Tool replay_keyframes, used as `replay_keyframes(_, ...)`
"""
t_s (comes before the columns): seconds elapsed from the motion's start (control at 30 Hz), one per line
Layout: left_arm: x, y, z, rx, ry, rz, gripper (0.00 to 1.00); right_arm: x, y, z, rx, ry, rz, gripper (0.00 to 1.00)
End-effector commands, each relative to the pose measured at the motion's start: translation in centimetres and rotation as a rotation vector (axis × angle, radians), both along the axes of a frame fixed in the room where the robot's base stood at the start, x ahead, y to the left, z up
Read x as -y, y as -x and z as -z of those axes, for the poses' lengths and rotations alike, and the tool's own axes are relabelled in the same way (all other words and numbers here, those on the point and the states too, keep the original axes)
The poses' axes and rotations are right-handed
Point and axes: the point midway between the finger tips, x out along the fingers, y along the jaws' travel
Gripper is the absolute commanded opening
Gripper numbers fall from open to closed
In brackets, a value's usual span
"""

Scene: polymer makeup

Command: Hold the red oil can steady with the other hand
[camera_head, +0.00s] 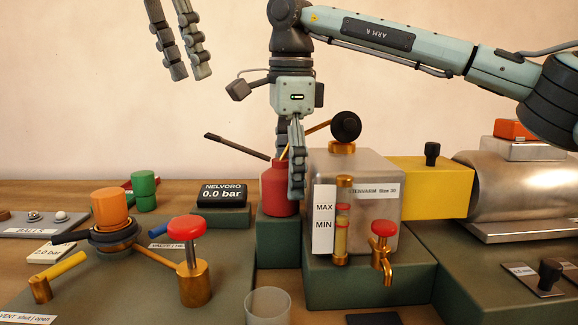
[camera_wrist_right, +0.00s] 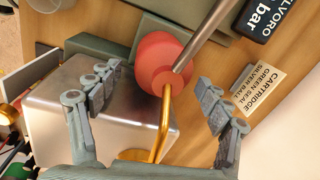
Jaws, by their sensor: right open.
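The red oil can (camera_head: 277,192) stands upright on a green block (camera_head: 277,240) in the head view. It has a thin brass spout and a dark lever. My right gripper (camera_head: 290,172) reaches down over it, one finger in front of its right side; the other is partly hidden behind. In the right wrist view the can (camera_wrist_right: 156,52) lies between and beyond the spread fingers of my right gripper (camera_wrist_right: 160,75), with a gap on each side. The right gripper is open.
A metal tank (camera_head: 385,180) with a sight gauge and red-knobbed tap stands just right of the can. A pressure display (camera_head: 222,195) sits to its left. A valve with an orange knob (camera_head: 111,208) stands further left. A clear cup (camera_head: 267,306) is in front.

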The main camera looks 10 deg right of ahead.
Motion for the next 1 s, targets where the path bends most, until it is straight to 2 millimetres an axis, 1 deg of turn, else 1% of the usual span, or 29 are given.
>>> replay_keyframes(0.07,-0.01,-0.01,0.0,0.0,0.0,0.0,0.34,0.0,0.0,-0.02,0.0,0.0,0.0,0.78)
replay_keyframes(0.57,-0.01,0.0,0.0,0.0,0.0,0.0,0.34,-0.03,0.01,-0.06,0.0,-0.001,0.0,0.16)
replay_keyframes(1.0,-0.01,-0.01,0.0,0.0,0.0,0.0,0.34,-0.05,0.0,-0.07,0.001,-0.001,0.0,0.16)
